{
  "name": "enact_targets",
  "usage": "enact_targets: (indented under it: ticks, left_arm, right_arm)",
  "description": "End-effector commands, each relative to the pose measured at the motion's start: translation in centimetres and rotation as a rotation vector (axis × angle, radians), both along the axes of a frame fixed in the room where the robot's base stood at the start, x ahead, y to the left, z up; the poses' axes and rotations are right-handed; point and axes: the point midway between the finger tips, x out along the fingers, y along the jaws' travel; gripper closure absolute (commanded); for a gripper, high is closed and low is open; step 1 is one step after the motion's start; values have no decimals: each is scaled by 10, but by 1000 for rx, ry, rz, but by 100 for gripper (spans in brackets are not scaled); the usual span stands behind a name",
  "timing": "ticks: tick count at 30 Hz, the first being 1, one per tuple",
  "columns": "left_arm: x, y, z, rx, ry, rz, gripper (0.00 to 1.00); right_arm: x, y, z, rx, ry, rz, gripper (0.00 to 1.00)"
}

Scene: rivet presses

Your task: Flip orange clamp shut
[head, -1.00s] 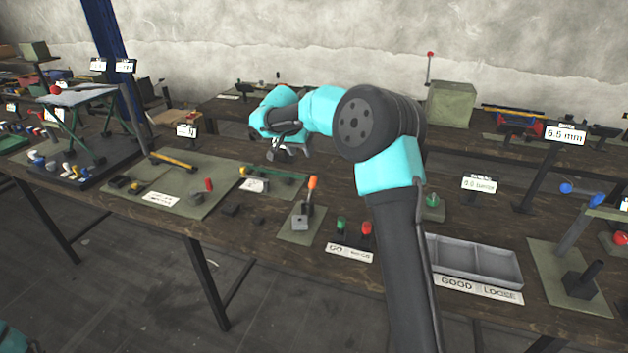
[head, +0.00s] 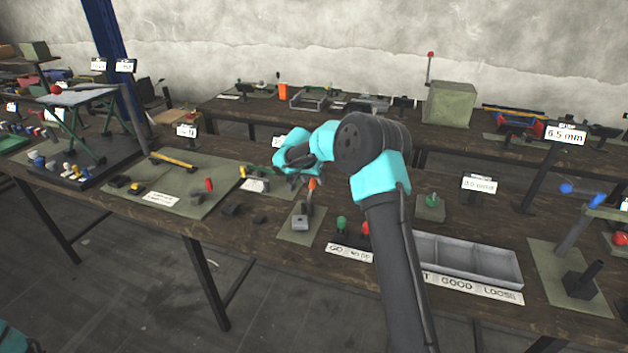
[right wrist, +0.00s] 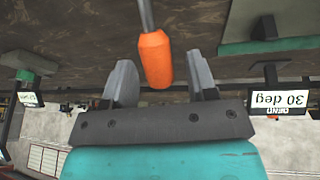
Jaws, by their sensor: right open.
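The orange clamp handle (head: 312,184) stands up from a small grey clamp base (head: 301,221) on a green mat in the middle of the bench. My right gripper (head: 300,180) is right at the handle's top and partly overlaps it in the head view. In the right wrist view the orange handle (right wrist: 156,60) lies between the two fingers of the open right gripper (right wrist: 160,85), with a gap on each side. The handle's metal rod runs away toward the bench. My left gripper is out of view.
A green knob (head: 341,224) and a red knob (head: 366,228) stand right of the clamp behind a white label. A grey divided tray (head: 468,258) is farther right. Small dark blocks (head: 231,209) lie to the left. A 30 deg sign (right wrist: 280,99) is near the gripper.

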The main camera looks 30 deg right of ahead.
Motion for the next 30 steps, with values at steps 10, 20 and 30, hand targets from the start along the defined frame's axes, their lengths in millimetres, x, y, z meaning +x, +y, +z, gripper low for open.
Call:
enact_targets:
  ticks: [10, 20, 30]
  left_arm:
    - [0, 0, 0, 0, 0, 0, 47]
    - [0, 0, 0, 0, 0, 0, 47]
    - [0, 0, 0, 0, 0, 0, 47]
  right_arm:
    - [1, -2, -6, 1, -1, -1, 48]
    - [1, -2, -6, 1, -1, -1, 75]
    - [1, -2, -6, 1, -1, -1, 100]
